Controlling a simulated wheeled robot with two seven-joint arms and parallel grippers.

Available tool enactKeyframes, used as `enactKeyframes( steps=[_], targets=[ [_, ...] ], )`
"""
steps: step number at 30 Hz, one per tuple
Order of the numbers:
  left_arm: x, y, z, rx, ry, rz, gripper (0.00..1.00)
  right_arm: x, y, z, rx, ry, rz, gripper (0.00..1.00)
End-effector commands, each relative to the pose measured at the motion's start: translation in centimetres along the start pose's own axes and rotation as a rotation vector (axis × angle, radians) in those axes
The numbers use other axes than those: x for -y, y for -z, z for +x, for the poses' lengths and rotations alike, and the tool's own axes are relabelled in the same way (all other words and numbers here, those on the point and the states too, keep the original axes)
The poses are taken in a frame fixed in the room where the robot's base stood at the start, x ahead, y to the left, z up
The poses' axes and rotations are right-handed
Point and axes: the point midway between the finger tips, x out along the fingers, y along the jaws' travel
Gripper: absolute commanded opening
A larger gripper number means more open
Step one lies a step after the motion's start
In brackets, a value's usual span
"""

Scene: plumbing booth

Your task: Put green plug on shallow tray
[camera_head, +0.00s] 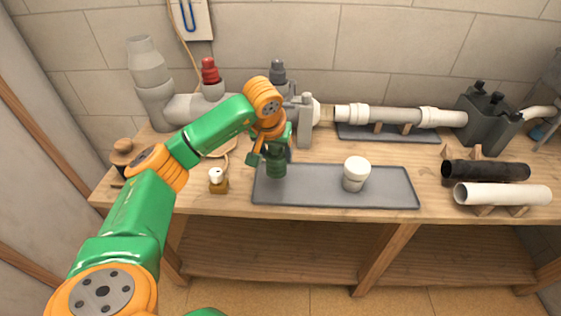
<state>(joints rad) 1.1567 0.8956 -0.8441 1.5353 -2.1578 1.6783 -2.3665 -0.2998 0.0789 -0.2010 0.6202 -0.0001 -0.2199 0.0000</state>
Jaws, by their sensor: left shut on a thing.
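The green plug (277,168) is upright over the left end of the shallow tray (320,190), a grey rectangular tray near the table's front edge. My left gripper (271,154) is above the tray's left end and shut on the green plug. I cannot tell whether the plug's bottom touches the tray. The gripper hides part of the plug's top. My right gripper is out of view.
A white cup-like fitting (356,173) stands on the tray right of the plug. A small brass-and-white valve (217,180) stands left of the tray. Grey pipework with a red cap (209,71) is behind. Black (486,171) and white pipes (502,194) lie at right.

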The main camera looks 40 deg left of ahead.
Motion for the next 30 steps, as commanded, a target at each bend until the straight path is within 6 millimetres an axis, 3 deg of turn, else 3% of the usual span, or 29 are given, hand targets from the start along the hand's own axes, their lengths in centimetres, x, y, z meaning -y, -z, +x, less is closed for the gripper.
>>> enactKeyframes(
  steps=[8,19,20,21,23,30],
  targets=[
    [-0.8,-0.9,3.9,0.001,0.001,0.0,0.0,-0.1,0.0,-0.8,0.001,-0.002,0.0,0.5],
    [-0.7,-1.1,4.5,-0.003,0.0,0.0,0.0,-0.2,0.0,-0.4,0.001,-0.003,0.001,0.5],
    [-0.7,-1.1,4.5,-0.001,0.0,0.0,0.74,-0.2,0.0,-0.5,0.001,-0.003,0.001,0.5],
    [-0.7,-1.1,4.4,-0.001,0.0,0.0,0.85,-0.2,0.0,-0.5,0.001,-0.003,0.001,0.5],
    [-0.7,-1.1,4.4,-0.001,0.0,0.0,0.96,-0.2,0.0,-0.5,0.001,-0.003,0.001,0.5],
    [-0.7,-1.1,4.4,-0.001,0.0,0.0,0.96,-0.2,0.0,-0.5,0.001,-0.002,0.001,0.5]
  ],
)
